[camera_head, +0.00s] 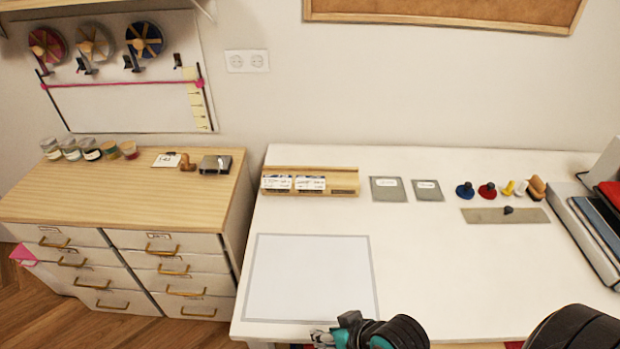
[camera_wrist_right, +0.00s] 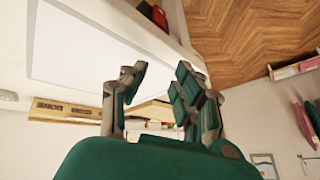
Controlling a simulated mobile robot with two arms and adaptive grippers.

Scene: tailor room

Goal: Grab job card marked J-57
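My right gripper (camera_head: 325,339) is at the table's front edge, below the pale mat and well apart from the rack. In the right wrist view its fingers (camera_wrist_right: 158,85) are spread and empty. My left gripper is not in view.
A pale grey-edged mat (camera_head: 310,277) lies on the table (camera_head: 440,260). Two grey plates (camera_head: 388,189), several coloured knobs (camera_head: 487,191) and a metal strip (camera_head: 470,215) lie to the right of the rack. A tray (camera_head: 598,236) stands at the right. The table's middle is clear.

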